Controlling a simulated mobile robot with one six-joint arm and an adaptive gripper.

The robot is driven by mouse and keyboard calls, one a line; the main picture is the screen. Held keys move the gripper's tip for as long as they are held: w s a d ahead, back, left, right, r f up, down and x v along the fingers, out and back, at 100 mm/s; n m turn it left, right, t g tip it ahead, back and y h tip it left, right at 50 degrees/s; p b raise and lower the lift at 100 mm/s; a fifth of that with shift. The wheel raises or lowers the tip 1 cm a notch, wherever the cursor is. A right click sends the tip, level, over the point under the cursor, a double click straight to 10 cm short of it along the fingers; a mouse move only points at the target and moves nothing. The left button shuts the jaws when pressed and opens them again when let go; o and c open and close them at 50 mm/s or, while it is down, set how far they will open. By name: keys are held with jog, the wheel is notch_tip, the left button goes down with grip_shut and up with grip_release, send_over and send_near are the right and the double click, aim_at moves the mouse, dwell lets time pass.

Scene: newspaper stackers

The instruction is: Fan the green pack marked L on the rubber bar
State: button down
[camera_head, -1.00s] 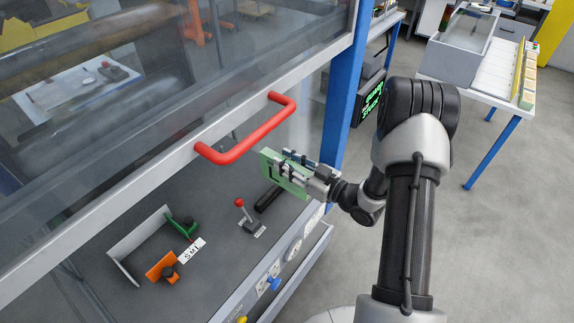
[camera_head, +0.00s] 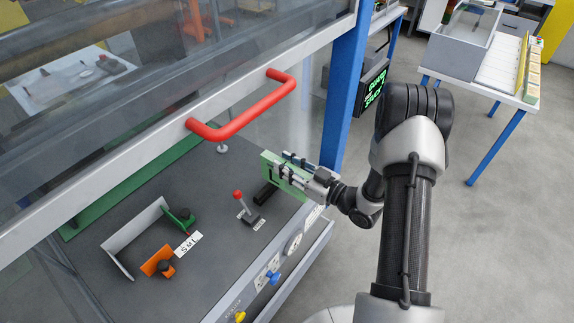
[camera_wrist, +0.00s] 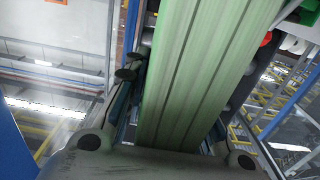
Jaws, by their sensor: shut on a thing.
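My gripper (camera_head: 292,173) is shut on a green pack (camera_head: 270,165), which stands upright between the fingers in the head view. In the wrist view the pack (camera_wrist: 205,70) fills the middle, its green sheet edges running lengthwise. A dark mark shows on its face in the head view, too small to read surely. A black bar (camera_head: 264,193), which looks like the rubber bar, lies on the grey deck just below the pack. The pack partly covers it, and I cannot tell whether they touch.
A red-knobbed lever (camera_head: 240,205) stands left of the bar. A red handle (camera_head: 243,108) on a clear guard hangs above the deck. A white plate (camera_head: 135,235), a green stop (camera_head: 181,218) and an orange stop (camera_head: 157,261) sit further left. A blue post (camera_head: 346,95) rises behind the gripper.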

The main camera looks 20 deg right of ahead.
aim_at(271, 160)
jog(key=shift+f+b, duration=0.6)
dwell(0.5)
jog(key=shift+w+a, duration=0.1)
jog(key=shift+w, duration=0.05)
jog(key=shift+w+a, duration=0.35)
jog(key=shift+w, duration=0.1)
jog(key=shift+w, duration=0.1)
jog(key=shift+w+a+b, duration=0.35)
jog(key=shift+w+a, duration=0.1)
jog(key=shift+w, duration=0.05)
jog(key=shift+w+a, duration=0.45)
jog(key=shift+w, duration=0.15)
jog(key=shift+w, duration=0.1)
jog(key=shift+w+a+b, duration=0.4)
jog(key=shift+w, duration=0.1)
